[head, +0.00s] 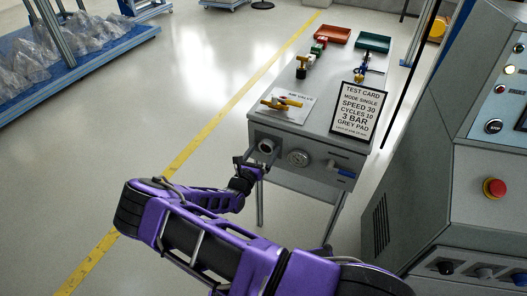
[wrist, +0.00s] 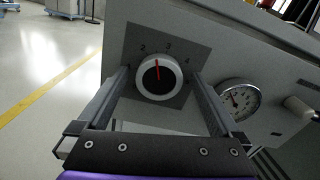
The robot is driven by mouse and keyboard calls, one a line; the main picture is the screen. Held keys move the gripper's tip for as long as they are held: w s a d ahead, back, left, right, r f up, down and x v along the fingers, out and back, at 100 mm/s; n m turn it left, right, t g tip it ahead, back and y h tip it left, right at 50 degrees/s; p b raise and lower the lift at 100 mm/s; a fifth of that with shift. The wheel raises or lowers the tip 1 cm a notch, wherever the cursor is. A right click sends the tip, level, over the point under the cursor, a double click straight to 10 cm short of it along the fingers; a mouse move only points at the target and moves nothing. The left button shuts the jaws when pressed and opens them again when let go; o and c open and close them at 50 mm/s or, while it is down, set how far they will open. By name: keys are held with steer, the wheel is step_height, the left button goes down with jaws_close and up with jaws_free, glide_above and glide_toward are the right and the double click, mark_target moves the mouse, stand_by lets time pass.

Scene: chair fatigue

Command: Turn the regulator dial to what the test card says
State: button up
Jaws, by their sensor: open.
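The test card (head: 360,112) stands on the grey bench and reads mode single, speed 30, cycles 10, 3 bar, grey pad. The regulator dial (wrist: 160,77) is a round knob with a white rim, dark face and red pointer. Its plate shows 2, 3 and 4; the pointer lies between 2 and 3. In the head view the dial (head: 266,146) is on the bench front, partly behind my gripper (head: 250,165). My gripper (wrist: 160,74) is open, one finger on each side of the dial; I cannot tell whether they touch it.
An air valve plate (head: 285,104) and trays are on the bench top. A grey console (head: 480,185) stands at right.

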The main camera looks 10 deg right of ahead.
steer(key=c, duration=1.3)
steer(key=shift+r+m+p, duration=0.15)
steer(key=shift+m+p, duration=0.65)
steer(key=shift+m, duration=0.1)
steer(key=shift+d+m+p, duration=0.1)
steer(key=shift+m+p, duration=0.45)
steer(key=shift+m, duration=0.75)
steer(key=shift+f, duration=0.2)
steer(key=o, duration=1.3)
steer(key=v, duration=1.7)
steer(key=shift+s+p, duration=0.2)
steer(key=shift+p, duration=0.25)
steer(key=shift+r, duration=0.1)
